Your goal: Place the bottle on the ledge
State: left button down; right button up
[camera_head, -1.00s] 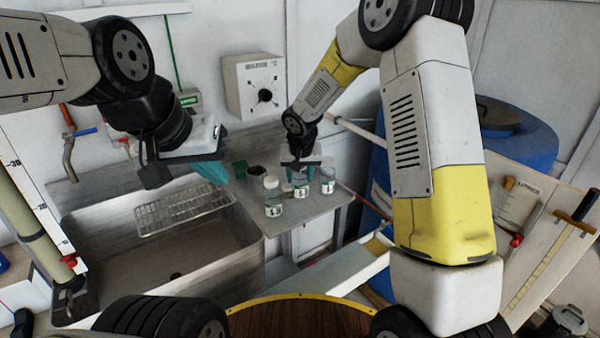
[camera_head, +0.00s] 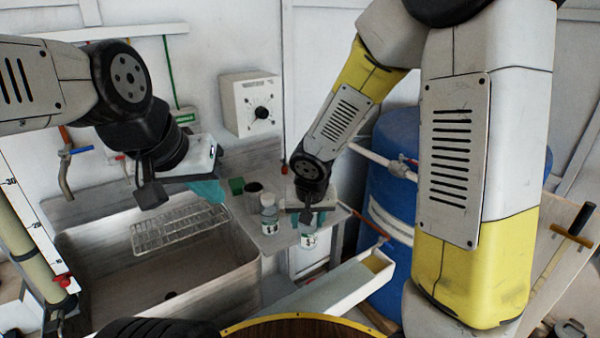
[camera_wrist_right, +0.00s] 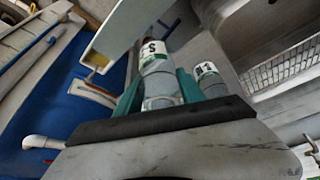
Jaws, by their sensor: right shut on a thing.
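A clear bottle with a white and green label (camera_head: 308,238) is below my right gripper (camera_head: 306,216), at the front right of the grey ledge beside the sink (camera_head: 284,240). In the right wrist view, the teal fingers of that gripper (camera_wrist_right: 160,92) are shut around the bottle (camera_wrist_right: 154,58). Whether its base touches the ledge cannot be told. A second labelled bottle (camera_head: 269,213) stands upright on the ledge to its left; it also shows in the right wrist view (camera_wrist_right: 209,80). My left gripper (camera_head: 206,190) is above the sink, with its finger gap unclear.
A dark cup (camera_head: 254,192) and green box (camera_head: 237,186) are at the back of the ledge. A wire rack (camera_head: 178,228) lies over the sink (camera_head: 95,262). A white trough (camera_head: 350,284), pipe (camera_head: 375,158) and blue barrel (camera_head: 400,135) lie to the right.

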jog(key=w+d+f, duration=0.3)
jog(key=d+f, duration=0.5)
jog(key=d, duration=0.5)
jog(key=shift+w+f+m, duration=0.15)
jog(key=shift+w+m, duration=0.1)
jog(key=shift+m, duration=0.15)
